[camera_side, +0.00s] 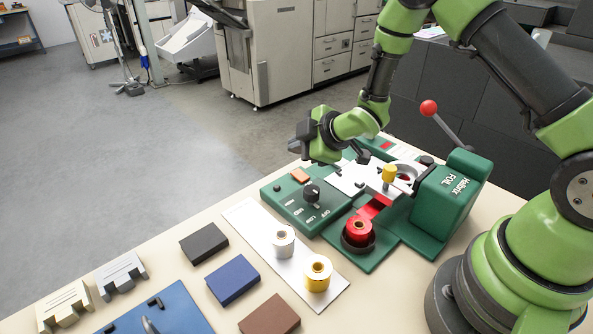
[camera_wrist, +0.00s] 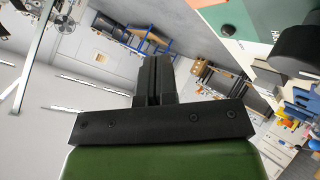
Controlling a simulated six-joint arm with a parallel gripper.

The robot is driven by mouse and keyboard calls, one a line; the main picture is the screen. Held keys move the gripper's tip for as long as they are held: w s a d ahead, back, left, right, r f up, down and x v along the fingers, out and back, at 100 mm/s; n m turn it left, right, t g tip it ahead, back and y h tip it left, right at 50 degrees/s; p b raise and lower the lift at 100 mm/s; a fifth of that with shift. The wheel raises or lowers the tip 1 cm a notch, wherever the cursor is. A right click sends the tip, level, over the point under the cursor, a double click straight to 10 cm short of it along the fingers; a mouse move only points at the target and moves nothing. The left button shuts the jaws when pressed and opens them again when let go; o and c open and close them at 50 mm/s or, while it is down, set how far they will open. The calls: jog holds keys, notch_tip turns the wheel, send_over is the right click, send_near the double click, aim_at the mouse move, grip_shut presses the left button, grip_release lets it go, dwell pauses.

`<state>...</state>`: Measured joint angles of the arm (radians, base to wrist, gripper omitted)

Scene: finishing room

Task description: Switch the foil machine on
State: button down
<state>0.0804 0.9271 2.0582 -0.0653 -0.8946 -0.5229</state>
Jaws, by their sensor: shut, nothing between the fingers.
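The green foil machine (camera_side: 446,208) stands on the table, with a control panel (camera_side: 289,213) at its left. A black knob (camera_side: 312,193) sits on the panel beside OFF, LOW and MID marks; its setting is too small to tell. An orange switch (camera_side: 300,176) lies behind the knob; which way it is set is unclear. My gripper (camera_side: 296,146) is shut and empty, above and behind the panel's far edge, apart from the knob and switch.
A red-balled lever (camera_side: 428,107) rises behind the machine. A red foil roll (camera_side: 358,231) sits at its front. Silver (camera_side: 283,242) and gold (camera_side: 318,273) rolls stand on a pale strip. Coloured blocks lie nearer the front. Space above the panel is clear.

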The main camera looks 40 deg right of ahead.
aim_at(297, 174)
jog(key=shift+w+f, duration=0.2)
jog(key=shift+f, duration=1.55)
jog(key=shift+f, duration=0.15)
dwell(0.6)
jog(key=shift+f, duration=0.25)
jog(key=shift+w+f, duration=0.1)
jog(key=shift+f, duration=0.25)
dwell(0.5)
jog(key=shift+r, duration=0.1)
jog(key=shift+r, duration=0.7)
jog(key=shift+s+r, duration=0.2)
jog(key=shift+r, duration=1.05)
jog(key=shift+s+r, duration=0.2)
jog(key=shift+r, duration=1.05)
